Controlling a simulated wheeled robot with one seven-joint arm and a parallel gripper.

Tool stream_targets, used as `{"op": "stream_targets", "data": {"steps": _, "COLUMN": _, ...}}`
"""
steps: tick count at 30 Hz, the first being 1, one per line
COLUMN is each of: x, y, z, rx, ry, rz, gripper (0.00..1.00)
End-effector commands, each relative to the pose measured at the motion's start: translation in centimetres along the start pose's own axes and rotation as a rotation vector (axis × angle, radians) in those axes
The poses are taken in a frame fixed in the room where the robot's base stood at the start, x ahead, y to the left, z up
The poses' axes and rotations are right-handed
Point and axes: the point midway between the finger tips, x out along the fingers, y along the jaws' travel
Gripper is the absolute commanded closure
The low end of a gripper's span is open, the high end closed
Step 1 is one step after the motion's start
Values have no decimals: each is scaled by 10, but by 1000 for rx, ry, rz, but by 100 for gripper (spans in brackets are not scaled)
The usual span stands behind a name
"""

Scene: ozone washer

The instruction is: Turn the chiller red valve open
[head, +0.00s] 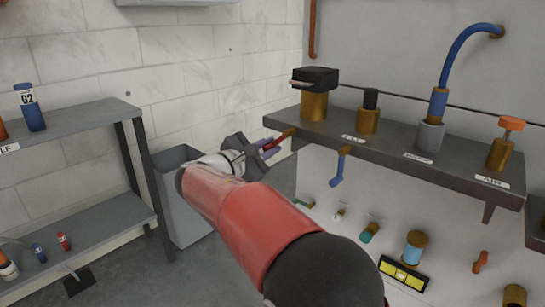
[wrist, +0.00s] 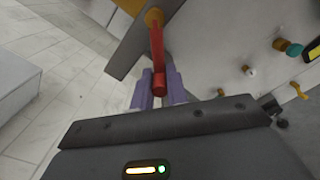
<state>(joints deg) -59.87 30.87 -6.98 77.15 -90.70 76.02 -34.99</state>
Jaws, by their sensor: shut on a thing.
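The red valve handle (wrist: 157,48) is a red lever that runs from a brass fitting (wrist: 154,17) at the shelf edge. In the wrist view its free end lies between the purple fingers of my gripper (wrist: 158,90), which are shut on it. In the head view the red handle (head: 280,137) sticks out from the left end of the grey wall shelf, and my gripper (head: 268,148) is at its outer end. My red and white arm reaches up to it from below and hides part of the floor and wall.
The wall shelf (head: 400,147) holds several brass fittings and a blue hose (head: 462,45). A blue lever (head: 339,168) hangs below its edge, close to my gripper. A grey bin (head: 180,205) and a rack (head: 85,118) with bottles stand at left. Open floor shows between bin and shelf.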

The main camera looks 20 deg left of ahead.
Motion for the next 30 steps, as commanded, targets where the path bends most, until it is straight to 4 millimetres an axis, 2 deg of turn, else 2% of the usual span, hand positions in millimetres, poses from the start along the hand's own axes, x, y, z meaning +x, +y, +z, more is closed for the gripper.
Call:
{"op": "stream_targets", "data": {"steps": 18, "x": 0, "y": 29, "z": 12, "rx": 558, "ry": 2, "rz": 0, "gripper": 100}}
{"op": "stream_targets", "data": {"steps": 30, "x": 0, "y": 38, "z": 22, "rx": 755, "ry": 2, "rz": 0, "gripper": 100}}
